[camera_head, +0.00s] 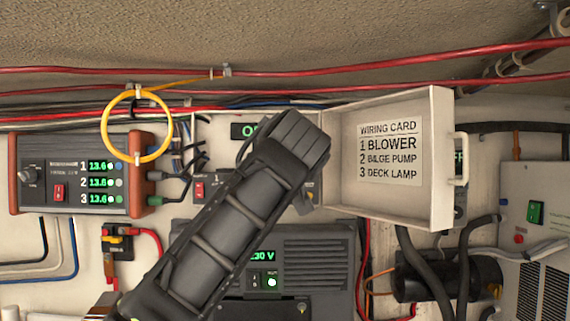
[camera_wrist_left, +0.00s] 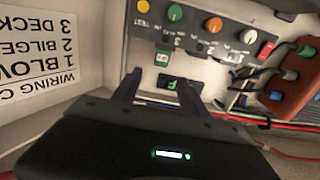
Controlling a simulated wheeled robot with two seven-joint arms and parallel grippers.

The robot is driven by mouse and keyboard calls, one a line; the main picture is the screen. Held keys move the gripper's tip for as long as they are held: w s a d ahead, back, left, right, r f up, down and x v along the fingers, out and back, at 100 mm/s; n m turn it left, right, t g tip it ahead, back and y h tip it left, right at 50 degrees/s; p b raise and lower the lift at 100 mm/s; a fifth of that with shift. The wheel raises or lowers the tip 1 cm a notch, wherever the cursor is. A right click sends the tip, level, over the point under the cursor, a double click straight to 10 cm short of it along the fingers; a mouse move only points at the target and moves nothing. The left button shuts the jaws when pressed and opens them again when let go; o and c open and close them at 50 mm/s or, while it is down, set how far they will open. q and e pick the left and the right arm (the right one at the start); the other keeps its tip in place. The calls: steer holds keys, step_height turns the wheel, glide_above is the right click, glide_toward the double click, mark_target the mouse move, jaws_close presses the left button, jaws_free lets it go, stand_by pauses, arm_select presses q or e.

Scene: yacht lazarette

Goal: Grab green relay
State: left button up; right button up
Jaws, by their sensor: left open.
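A round green knob (camera_wrist_left: 175,12) is higher on the same panel. My left gripper (camera_wrist_left: 158,88) is open and empty, its two dark fingers apart and pointing at the panel. In the head view my left arm reaches up from the bottom and covers most of the panel, so the relay and fingertips are hidden there. My right gripper is not in view.
An open white cover with a wiring card (camera_head: 390,150) stands right of my arm. A battery monitor (camera_head: 80,175) and a yellow cable loop (camera_head: 105,125) are on the left. A dark inverter (camera_head: 318,255) is below. Red cables (camera_head: 400,60) run above.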

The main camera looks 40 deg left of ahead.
arm_select(q)
steer(key=shift+p+x, duration=0.55)
steer(key=shift+x, duration=0.65)
steer(key=shift+w+a, duration=0.1)
steer(key=p+x, duration=0.3)
steer(key=x, duration=0.1)
steer(key=shift+a, duration=0.15)
steer(key=shift+w+a+f, duration=0.15)
steer(key=shift+w+a, duration=0.1)
steer(key=shift+w, duration=0.15)
steer(key=shift+s, duration=0.1)
steer(key=shift+c, duration=0.4)
